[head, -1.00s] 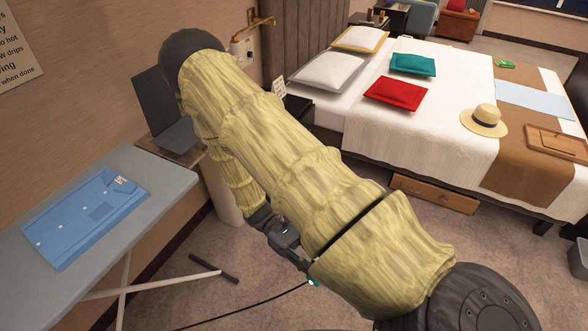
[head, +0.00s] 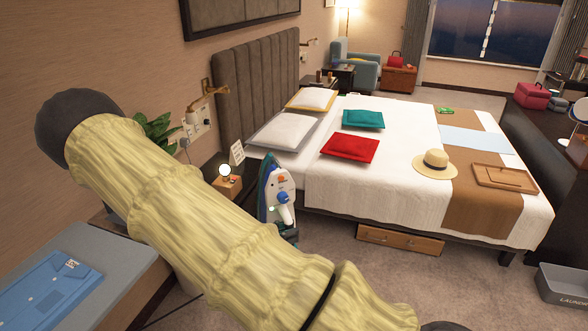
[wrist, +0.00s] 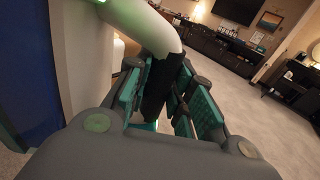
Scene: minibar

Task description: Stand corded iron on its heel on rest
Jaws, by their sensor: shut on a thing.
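The iron (head: 281,189), white with a blue dial and a dark teal soleplate, is held up beside my arm in the head view, its soleplate roughly upright. In the wrist view its white body (wrist: 145,25) fills the top left, with the dark blue soleplate at the left edge. My gripper (wrist: 168,95) is shut around the iron's handle, with teal pads on both sides. In the head view my arm mostly hides the gripper. The rest is not visible; my arm covers the far end of the ironing board (head: 115,262).
A folded blue shirt (head: 45,290) lies on the board. Behind the iron stand a nightstand with a small lamp (head: 225,172) and a card (head: 237,153). The bed (head: 400,190) with pillows and a hat fills the right. Carpet between is clear.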

